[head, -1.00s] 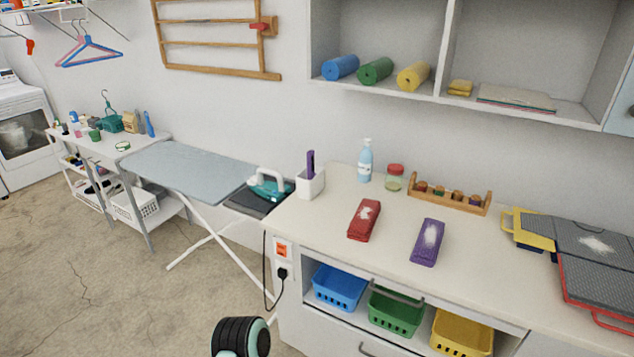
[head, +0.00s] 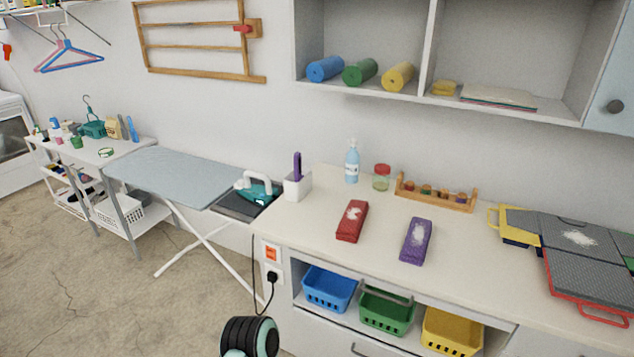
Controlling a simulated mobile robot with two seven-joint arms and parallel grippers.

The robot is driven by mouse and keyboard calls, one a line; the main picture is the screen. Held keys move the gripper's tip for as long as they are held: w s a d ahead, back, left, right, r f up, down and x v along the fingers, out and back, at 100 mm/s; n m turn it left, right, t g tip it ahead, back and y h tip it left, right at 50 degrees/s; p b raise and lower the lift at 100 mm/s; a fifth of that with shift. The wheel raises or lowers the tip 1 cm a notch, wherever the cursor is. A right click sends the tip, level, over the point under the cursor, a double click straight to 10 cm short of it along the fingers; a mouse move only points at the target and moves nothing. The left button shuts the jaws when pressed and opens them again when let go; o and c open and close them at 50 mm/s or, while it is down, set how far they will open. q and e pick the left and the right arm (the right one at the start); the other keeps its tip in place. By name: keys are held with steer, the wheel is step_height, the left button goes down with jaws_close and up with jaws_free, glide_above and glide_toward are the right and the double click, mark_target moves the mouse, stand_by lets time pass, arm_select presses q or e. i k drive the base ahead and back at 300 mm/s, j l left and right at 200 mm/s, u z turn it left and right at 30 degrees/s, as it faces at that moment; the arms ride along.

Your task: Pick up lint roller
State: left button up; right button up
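No object is clearly recognisable as a lint roller. A purple handle (head: 297,166) stands upright in a white holder (head: 298,186) at the left end of the counter; the part inside the holder is hidden. A blue upright object (head: 132,129) stands at the right end of the far white shelf cart, too small to identify. Neither of my grippers is in view. A black and mint part of my own arm shows at the bottom edge, in front of the counter.
Open floor lies left.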

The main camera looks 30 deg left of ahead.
mark_target(297, 156)
steer(key=j+z, duration=0.75)
steer(key=z, duration=0.25)
steer(key=k+j+z, duration=0.15)
steer(key=j, duration=0.2)
steer(key=k+j+z, duration=0.1)
steer(key=j, duration=0.25)
steer(key=k+j+z, duration=0.15)
steer(key=j, duration=0.15)
steer(key=k+j, duration=0.15)
steer(key=j, duration=0.2)
steer(key=k+j+z, duration=0.1)
steer(key=j, duration=0.25)
steer(key=k+j, duration=0.25)
steer(key=j+z, duration=0.05)
